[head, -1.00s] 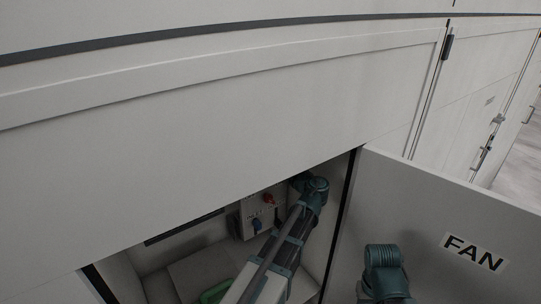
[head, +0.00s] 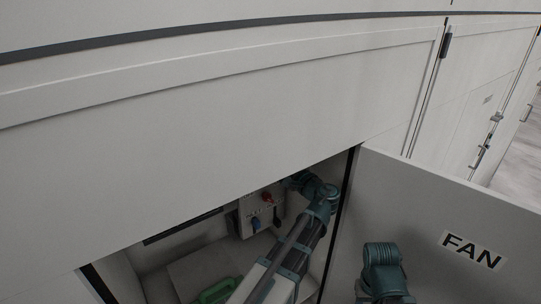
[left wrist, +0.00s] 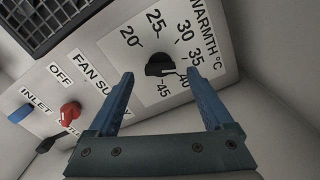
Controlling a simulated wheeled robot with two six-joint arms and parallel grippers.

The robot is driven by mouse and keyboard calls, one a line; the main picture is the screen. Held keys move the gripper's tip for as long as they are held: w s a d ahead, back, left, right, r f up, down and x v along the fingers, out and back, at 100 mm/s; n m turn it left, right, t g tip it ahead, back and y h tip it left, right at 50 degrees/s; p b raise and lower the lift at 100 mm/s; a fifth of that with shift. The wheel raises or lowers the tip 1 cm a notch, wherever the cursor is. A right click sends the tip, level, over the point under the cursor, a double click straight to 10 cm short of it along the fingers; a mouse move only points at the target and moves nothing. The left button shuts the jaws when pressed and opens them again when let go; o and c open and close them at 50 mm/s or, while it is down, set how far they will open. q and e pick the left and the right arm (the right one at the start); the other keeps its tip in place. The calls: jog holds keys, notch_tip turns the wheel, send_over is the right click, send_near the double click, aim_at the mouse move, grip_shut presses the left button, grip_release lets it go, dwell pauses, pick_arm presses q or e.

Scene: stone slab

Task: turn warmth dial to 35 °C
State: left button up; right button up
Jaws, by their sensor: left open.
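The warmth dial is a black round knob (left wrist: 159,65) on a white panel labelled WARMTH °C, with marks from 20 to 45 around it. A light pointer line on the knob seems to face right, toward about 40. My left gripper (left wrist: 160,73) is open, its blue fingertips apart on either side of the knob in the left wrist view. I cannot tell whether they touch it. In the head view my left arm reaches into the open cabinet, and the dial and fingertips cannot be made out. My right gripper is not in view.
The control box (head: 247,217) also carries a red knob (left wrist: 70,110), a blue knob (left wrist: 20,113) and a black handle (left wrist: 46,145). A dark grille (left wrist: 45,20) is above. The open FAN door (head: 440,205) stands right of the cabinet opening. A green object (head: 215,291) lies low inside.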

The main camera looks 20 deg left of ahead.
pick_arm(q)
jog(key=v, duration=0.9)
jog(key=shift+s+d, duration=0.15)
jog(key=shift+d, duration=0.05)
jog(key=s+d+f+n+g+h+b, duration=0.2)
jog(key=s+f+h+b, duration=0.15)
jog(key=f, duration=0.55)
jog(key=s+d+f+n+g+h+b, duration=0.1)
jog(key=s+f+g+h+b, duration=0.2)
jog(key=f, duration=0.5)
jog(key=s+d+f+n+h+b, duration=0.1)
jog(key=s+d+f+n+b, duration=0.2)
jog(key=f, duration=0.6)
jog(key=s+d+f+g+h+b, duration=0.4)
jog(key=s+d+f+h+b, duration=0.3)
jog(key=s+d+f, duration=0.3)
notch_tip(320, 180, down, 2)
jog(key=shift+d+f+n, duration=0.2)
jog(key=shift+n, duration=0.2)
